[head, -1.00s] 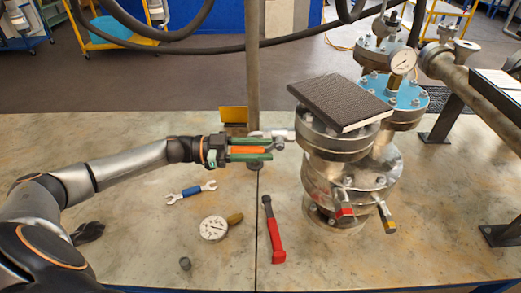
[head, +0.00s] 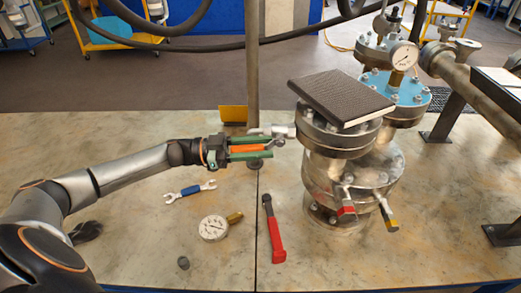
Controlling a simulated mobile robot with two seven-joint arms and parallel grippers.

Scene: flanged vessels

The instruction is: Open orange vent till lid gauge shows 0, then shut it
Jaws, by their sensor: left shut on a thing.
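The orange vent handle (head: 247,149) sits between the green fingers of my left gripper (head: 271,148), which is shut on it. It is at the end of a small metal valve fitting (head: 272,133) left of the front flanged vessel (head: 330,172). The fingers hide part of the handle, so I cannot tell how far it is turned. The round white lid gauge (head: 404,55) stands on the blue lid (head: 409,92) of the vessel behind. Its needle is too small to read. My right gripper is not in view.
A dark book (head: 341,98) lies on top of the front vessel. Red (head: 346,213) and yellow (head: 391,225) tipped handles stick out below. A post (head: 253,70) stands behind the gripper.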

